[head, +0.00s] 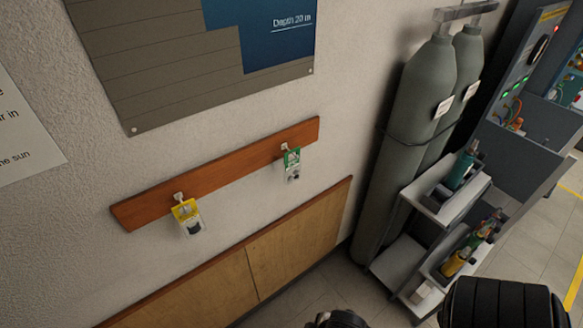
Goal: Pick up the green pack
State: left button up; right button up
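The green pack (292,165) hangs from a white hook near the right end of a wooden rail on the wall. It has a green top and a clear lower part with dark contents. A similar yellow pack (188,217) hangs from another hook near the rail's left end. Neither gripper can be made out. Only dark rounded parts, apparently of my own arms, show at the bottom edge, well apart from the green pack.
The wooden rail (235,172) is fixed above wood panelling (290,245). Right of the green pack stand grey gas cylinders (425,90) and a small shelf cart (455,205) with tools. A control bench (520,130) is at far right. The space before the rail is clear.

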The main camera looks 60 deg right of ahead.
dwell(0.4)
jog(key=o, duration=1)
